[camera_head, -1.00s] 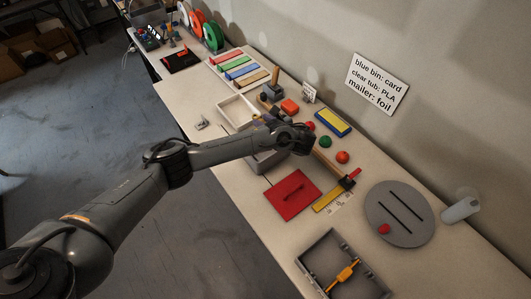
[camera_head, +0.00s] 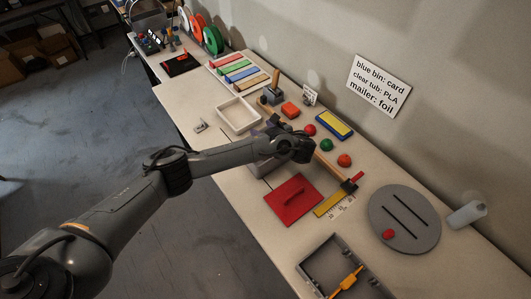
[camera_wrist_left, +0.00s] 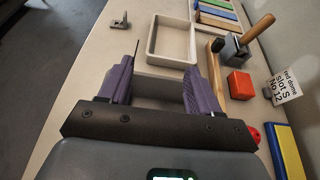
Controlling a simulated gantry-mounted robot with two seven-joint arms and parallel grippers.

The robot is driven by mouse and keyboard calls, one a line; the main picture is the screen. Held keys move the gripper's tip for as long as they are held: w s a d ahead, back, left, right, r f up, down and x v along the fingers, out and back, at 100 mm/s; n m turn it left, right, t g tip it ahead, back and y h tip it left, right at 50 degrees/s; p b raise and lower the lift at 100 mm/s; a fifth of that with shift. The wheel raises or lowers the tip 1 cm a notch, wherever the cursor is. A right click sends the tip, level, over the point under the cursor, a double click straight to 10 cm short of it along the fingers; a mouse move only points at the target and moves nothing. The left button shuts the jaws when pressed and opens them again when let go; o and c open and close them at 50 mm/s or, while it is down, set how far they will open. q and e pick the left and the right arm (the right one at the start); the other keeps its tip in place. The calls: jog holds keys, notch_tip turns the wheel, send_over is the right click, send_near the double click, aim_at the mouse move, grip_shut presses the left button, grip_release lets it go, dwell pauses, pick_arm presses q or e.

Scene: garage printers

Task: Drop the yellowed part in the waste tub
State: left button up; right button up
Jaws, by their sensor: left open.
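My left gripper (camera_wrist_left: 166,58) is open, with its two purple fingers spread wide and nothing visible between them. In the head view my arm largely hides the gripper (camera_head: 256,136). A grey open container (camera_head: 257,168) shows partly below my arm; in the left wrist view part of it shows beneath the fingers. I cannot tell for sure that it is the waste tub, and its inside is hidden. The yellowed part is not visible in either view now. My right gripper is not in view.
A shallow white tray (camera_head: 237,115) lies just beyond the gripper and looks empty. A red block (camera_wrist_left: 241,85) sits right of the fingers.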

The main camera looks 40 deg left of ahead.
pick_arm(q)
jog(key=shift+d, duration=0.15)
jog(key=p+v, duration=0.5)
jog(key=v, duration=0.5)
jog(key=shift+d+p, duration=0.25)
jog(key=shift+p, duration=0.1)
jog(key=shift+s+r, duration=0.1)
jog(key=shift+s, duration=0.05)
jog(key=shift+r, duration=0.1)
